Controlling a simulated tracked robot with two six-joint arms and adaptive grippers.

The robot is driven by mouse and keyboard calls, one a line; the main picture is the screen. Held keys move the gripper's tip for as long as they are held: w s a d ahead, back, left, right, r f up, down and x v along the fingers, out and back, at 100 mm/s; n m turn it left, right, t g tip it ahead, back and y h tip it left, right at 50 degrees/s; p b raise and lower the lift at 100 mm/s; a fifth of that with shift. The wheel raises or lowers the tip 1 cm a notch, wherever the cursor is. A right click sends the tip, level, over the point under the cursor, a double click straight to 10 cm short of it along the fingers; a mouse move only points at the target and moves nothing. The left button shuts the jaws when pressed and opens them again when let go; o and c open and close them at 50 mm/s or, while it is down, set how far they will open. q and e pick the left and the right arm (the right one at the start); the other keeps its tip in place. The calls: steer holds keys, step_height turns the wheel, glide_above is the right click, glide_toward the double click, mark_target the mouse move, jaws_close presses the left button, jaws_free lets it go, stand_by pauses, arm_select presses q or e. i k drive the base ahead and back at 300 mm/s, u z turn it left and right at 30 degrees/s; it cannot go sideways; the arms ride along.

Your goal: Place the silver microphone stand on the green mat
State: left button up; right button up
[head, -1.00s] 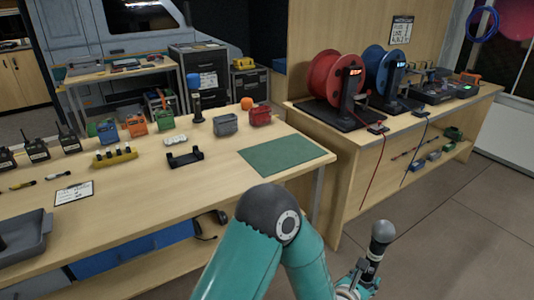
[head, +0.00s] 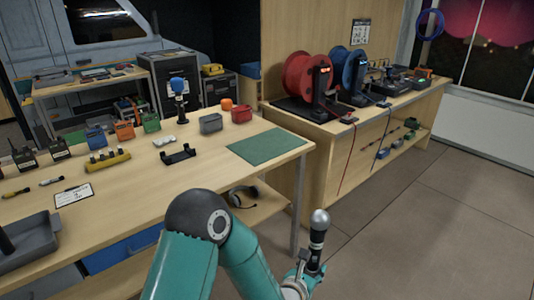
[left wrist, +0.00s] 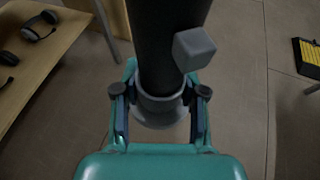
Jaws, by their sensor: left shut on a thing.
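The silver microphone stand (head: 318,236) has a silver ball head on a dark post. It stands roughly upright in my left gripper (head: 305,276), above the floor and to the right of the table. In the left wrist view the fingers of the left gripper (left wrist: 160,112) close around the dark post (left wrist: 160,45) at a grey collar, with a grey block at its side. The green mat (head: 267,147) lies flat and bare at the right end of the wooden table, up and left of the held stand. My right gripper is not in view.
A blue-headed microphone stand (head: 179,98), an orange ball (head: 226,104), grey (head: 211,124) and red (head: 242,114) boxes and a black cradle (head: 179,155) are on the table (head: 150,215). Cable reels (head: 303,78) stand on the right bench. Headphones (head: 243,197) lie on the lower shelf.

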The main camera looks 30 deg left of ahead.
mark_target(268, 144)
steer(key=u, duration=0.05)
steer(key=k, duration=0.5)
steer(key=u, duration=0.65)
steer(key=i, duration=0.8)
steer(key=u, duration=0.1)
